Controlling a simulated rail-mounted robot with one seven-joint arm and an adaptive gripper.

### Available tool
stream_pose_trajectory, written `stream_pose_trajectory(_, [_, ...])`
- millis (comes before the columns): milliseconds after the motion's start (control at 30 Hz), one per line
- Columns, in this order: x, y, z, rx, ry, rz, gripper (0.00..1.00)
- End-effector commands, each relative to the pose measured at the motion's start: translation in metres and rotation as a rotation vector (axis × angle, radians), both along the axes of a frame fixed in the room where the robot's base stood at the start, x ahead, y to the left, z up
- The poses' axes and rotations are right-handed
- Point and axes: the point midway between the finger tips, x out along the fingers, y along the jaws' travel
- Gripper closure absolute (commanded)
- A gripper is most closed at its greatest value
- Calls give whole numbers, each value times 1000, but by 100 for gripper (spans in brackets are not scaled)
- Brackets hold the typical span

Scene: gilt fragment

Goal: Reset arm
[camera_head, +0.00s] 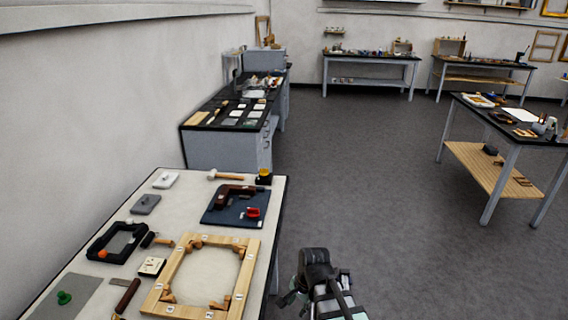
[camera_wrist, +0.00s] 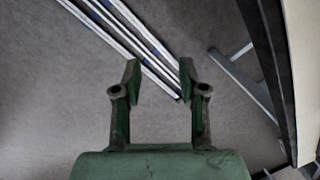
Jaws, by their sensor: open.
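My gripper (camera_wrist: 158,78) is open and empty in the wrist view, its two green fingers spread apart above the grey floor (camera_wrist: 50,110). In the head view only part of my arm's end shows at the bottom centre, over the floor just right of the near workbench (camera_head: 283,215); the fingertips cannot be made out there. The same bench's dark edge shows at the right of the wrist view. Nothing lies between the fingers.
On the near bench lie a wooden frame (camera_head: 238,291), a dark blue board (camera_head: 224,214) with a brown piece, a black frame (camera_head: 94,251) and a mallet (camera_head: 228,176). Another bench (camera_head: 228,150) stands beyond. A table (camera_head: 487,124) stands right. Floor between is clear.

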Motion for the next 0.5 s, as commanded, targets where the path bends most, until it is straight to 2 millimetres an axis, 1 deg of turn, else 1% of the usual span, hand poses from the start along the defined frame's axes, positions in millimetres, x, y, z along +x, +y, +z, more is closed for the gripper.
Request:
stream_pose_trajectory(33, [-3,-10,-9,-14,-3,43,58])
stream_pose_trajectory(100, [-6,-24,-20,-37,-10,116,58])
stream_pose_trajectory(267, [-15,-53,-44,-83,-18,285,58])
stream_pose_trajectory(500, [-33,-94,-78,-141,-16,541,58])
